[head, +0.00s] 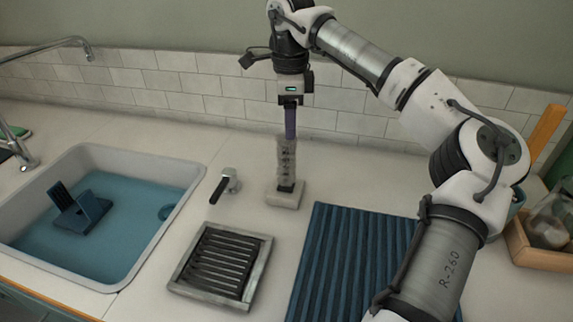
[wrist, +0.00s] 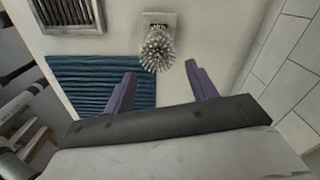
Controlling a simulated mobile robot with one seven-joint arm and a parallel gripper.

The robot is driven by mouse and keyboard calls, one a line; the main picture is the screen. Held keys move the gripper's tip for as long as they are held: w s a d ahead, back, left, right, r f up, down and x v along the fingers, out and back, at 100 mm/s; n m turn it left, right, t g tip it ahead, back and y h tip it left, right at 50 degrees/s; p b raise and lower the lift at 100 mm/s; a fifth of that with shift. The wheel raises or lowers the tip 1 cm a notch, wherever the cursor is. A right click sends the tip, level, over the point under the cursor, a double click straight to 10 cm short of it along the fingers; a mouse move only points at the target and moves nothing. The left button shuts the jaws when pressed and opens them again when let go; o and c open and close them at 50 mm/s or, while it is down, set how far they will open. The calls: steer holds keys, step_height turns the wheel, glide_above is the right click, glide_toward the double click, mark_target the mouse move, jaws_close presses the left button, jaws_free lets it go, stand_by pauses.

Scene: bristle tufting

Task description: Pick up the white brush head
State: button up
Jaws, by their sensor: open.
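The white brush head (head: 287,160) is a bristly, greyish-white cylinder standing upright on a pale square base (head: 283,199) on the counter. In the wrist view the brush head (wrist: 157,50) shows end-on at top centre, with spread bristles. My gripper (head: 290,134) points down directly above it in the head view, its purple fingers near the brush top. In the wrist view my gripper (wrist: 160,72) is open, one finger to each side, with the brush head lying just beyond the fingertips and between their lines. I cannot tell whether a finger touches the bristles.
A blue ridged mat (head: 345,235) lies to the right of the base. A metal grate (head: 220,264) and a small black-handled fixture (head: 226,184) are to the left. A sink (head: 125,160) holds a blue rack (head: 80,208). The tiled wall (head: 200,85) runs behind.

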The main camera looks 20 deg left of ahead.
mark_target(288, 152)
steer(key=f, duration=0.4)
steer(key=f+p, duration=0.1)
steer(key=f, duration=0.4)
steer(key=shift+s+a+f, duration=0.1)
steer(key=shift+s+a, duration=0.05)
steer(key=shift+a, duration=0.05)
steer(key=c, duration=1.1)
